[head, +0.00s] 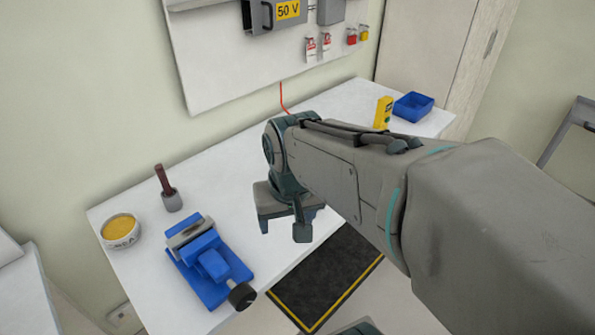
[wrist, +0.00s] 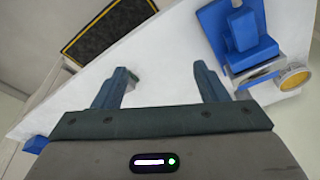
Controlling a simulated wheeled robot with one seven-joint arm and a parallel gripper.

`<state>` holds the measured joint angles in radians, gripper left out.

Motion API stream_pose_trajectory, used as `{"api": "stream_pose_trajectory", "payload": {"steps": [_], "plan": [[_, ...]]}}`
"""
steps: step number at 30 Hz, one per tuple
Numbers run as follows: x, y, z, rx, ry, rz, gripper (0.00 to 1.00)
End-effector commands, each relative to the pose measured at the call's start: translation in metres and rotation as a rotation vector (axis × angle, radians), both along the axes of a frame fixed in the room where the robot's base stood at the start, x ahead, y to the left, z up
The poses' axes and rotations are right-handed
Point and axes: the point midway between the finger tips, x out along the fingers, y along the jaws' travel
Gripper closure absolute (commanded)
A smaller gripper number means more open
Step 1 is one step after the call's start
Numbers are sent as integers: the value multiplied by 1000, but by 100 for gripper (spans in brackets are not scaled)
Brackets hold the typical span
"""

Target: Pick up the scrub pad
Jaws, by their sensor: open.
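My gripper (head: 284,229) is over the white workbench in the head view, with its fingers pointing down. In the wrist view my gripper (wrist: 164,80) is open, with bare white benchtop between the fingers. A small grey-green piece, which may be the scrub pad (wrist: 133,79), shows at the left finger's tip. The finger hides part of it, and I cannot tell whether they touch. No scrub pad shows in the head view, where my arm covers part of the bench.
A blue vise (head: 208,262) stands left of my gripper. A round yellow-filled tin (head: 120,229) and a grey holder (head: 172,201) with a brown handle are further left. A yellow container (head: 383,112) and blue bin (head: 413,107) stand at the far right. A black mat (head: 328,278) lies on the floor.

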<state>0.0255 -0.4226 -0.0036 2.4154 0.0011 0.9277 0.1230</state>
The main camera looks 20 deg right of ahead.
Motion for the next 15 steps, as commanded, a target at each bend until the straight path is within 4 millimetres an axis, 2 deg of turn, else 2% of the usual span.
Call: {"api": "stream_pose_trajectory", "payload": {"steps": [1,9,15], "plan": [[15,-8,0,14,19,-80,34],[99,-72,-4,86,124,-621,34],[140,-114,-17,113,175,-922,34]]}}
